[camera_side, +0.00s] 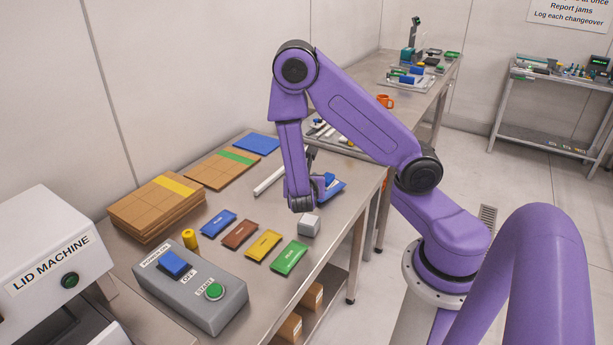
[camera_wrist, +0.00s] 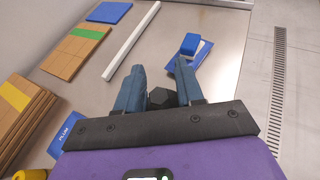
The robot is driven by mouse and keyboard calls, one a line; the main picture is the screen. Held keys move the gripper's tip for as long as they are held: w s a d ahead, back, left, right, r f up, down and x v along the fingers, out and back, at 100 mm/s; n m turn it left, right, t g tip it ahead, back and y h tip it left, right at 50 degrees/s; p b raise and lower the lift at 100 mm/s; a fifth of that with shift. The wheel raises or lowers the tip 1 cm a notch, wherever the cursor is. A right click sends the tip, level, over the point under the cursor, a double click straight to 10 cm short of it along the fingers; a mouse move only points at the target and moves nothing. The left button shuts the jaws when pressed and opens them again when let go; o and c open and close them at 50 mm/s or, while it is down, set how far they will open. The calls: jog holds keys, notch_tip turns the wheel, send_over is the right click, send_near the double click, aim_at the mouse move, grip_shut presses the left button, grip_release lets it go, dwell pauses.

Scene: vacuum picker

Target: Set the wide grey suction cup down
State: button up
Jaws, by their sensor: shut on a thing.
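My gripper (camera_wrist: 160,68) is over the metal table, and its two blue-grey fingers stand apart in the wrist view. A dark, many-sided piece (camera_wrist: 160,97) sits between the fingers near their base. It appears to be the grey suction cup held in my gripper, though its rim is mostly hidden. In the side view my wrist hides most of the gripper, and the cup cannot be made out there. A blue tray or pad with a blue block (camera_wrist: 190,44) lies on the table beyond the right finger; it also shows in the side view (camera_side: 331,188).
The table (camera_side: 200,270) holds cardboard stacks (camera_side: 155,205), coloured packets (camera_side: 263,244), a light grey block (camera_side: 309,225), a yellow cylinder (camera_side: 189,239) and a switch box (camera_side: 190,290). A white bar (camera_wrist: 131,40) lies ahead. Bare metal lies between bar and blue tray.

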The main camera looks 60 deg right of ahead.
jog(key=d+m+g, duration=0.1)
jog(key=d+g, duration=0.1)
jog(key=d, duration=0.1)
jog(key=w+d+m+g+h, duration=0.1)
jog(key=d+m+g, duration=0.1)
jog(key=d, duration=0.2)
jog(key=d+m+g, duration=0.1)
jog(key=d+m, duration=0.1)
jog(key=d, duration=0.1)
jog(key=shift+w+d+f+g+h, duration=0.1)
jog(key=shift+w+d+g+h, duration=0.1)
jog(key=shift+g+h, duration=0.2)
grip_shut()
jog(key=shift+s+d+r, duration=0.7)
jog(key=shift+s+d, duration=0.85)
jog(key=shift+d, duration=4.8)
jog(key=shift+t, duration=0.4)
jog(key=w+d+f, duration=0.9)
jog(key=shift+w, duration=0.1)
jog(key=shift+w+d+f, duration=0.35)
jog(key=shift+f, duration=1.65)
jog(key=shift+f, duration=0.1)
